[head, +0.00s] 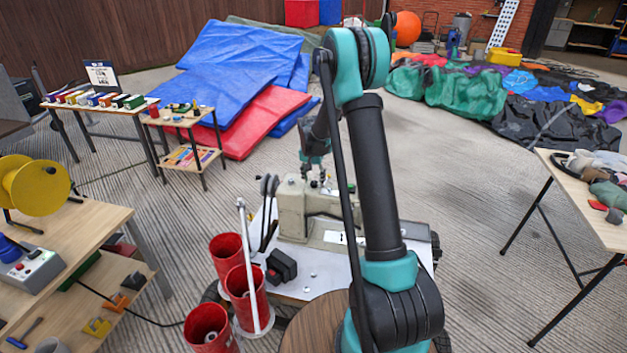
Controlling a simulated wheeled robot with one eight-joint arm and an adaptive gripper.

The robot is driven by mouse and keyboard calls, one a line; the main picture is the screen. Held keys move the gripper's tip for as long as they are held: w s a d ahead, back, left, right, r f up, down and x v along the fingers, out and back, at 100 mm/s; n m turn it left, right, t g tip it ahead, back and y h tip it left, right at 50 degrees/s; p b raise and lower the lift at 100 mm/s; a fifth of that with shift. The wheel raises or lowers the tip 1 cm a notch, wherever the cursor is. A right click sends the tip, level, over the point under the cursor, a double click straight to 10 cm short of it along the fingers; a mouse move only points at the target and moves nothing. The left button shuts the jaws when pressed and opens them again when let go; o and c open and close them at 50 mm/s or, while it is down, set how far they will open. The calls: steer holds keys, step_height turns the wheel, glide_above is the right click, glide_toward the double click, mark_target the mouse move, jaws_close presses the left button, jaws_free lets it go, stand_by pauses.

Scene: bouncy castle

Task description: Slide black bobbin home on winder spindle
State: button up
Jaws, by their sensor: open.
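A beige sewing machine (292,208) stands on a white-topped table (345,262) in the middle of the head view. My arm reaches over it from the right. My gripper (322,182) is small in the picture, pointing down just above the machine's top; it is open. I cannot make out a black bobbin or the winder spindle for certain at this size; my arm hides part of the machine's right side. Two dark round pieces (268,186) stand at the machine's left end. I cannot tell whether anything is between the fingers.
Several red cylinders (247,290) and a white upright pole (247,250) stand front left of the machine. A black block (281,266) and small white pieces lie on the tabletop. A wooden bench with a yellow reel (38,185) is left; another table (590,205) is right. Floor between is clear.

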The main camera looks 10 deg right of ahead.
step_height(320, 180, up, 12)
steer(key=s, duration=0.2)
steer(key=shift+a+f, duration=0.25)
steer(key=shift+a, duration=0.2)
